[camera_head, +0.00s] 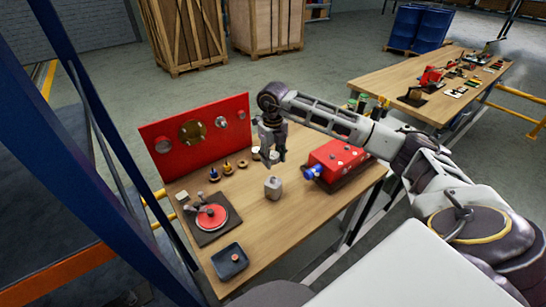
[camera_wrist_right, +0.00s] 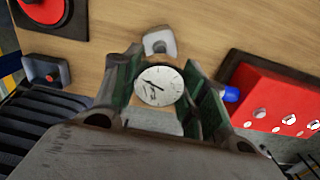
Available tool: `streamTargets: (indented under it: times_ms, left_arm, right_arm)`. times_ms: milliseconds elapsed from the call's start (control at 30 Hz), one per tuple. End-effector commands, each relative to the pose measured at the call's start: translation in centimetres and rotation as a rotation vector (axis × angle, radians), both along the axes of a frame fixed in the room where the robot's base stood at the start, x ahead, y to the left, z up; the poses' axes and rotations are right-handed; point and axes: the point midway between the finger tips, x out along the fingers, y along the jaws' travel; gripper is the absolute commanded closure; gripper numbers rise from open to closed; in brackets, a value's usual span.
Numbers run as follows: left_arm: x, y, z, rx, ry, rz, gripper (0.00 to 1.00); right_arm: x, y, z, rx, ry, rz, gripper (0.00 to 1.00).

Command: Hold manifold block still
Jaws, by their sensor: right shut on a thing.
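My right gripper (camera_head: 272,150) hangs above the workbench. In the wrist view the right gripper (camera_wrist_right: 160,90) is shut on a round white-faced dial gauge (camera_wrist_right: 159,86). A red block (camera_head: 340,156) with bolt heads on top and a blue fitting at its left end lies on a dark base; it looks like the manifold block. It also shows in the wrist view (camera_wrist_right: 275,105), right of and apart from the fingers. A small grey block (camera_head: 273,187) stands on the bench just below the gripper; its top shows in the wrist view (camera_wrist_right: 159,42). My left gripper is out of view.
A red upright panel (camera_head: 200,138) stands at the bench's back edge. A red disc (camera_head: 207,217) on a dark plate and a dark tray (camera_head: 230,262) are at the left. Several small fittings sit near the panel. The bench front (camera_head: 290,230) is clear.

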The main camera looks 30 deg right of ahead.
Motion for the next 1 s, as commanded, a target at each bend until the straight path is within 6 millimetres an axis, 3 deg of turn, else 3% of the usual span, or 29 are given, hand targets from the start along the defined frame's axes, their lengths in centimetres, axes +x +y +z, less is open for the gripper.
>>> streamTargets:
  times_ms: [500,1000]
  left_arm:
    - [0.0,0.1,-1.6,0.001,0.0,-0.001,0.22]
    - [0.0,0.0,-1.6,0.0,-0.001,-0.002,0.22]
  right_arm:
    - [0.0,0.0,-2.3,0.0,0.001,0.0,0.92]
    - [0.0,0.0,-2.3,0.0,0.0,0.0,0.92]
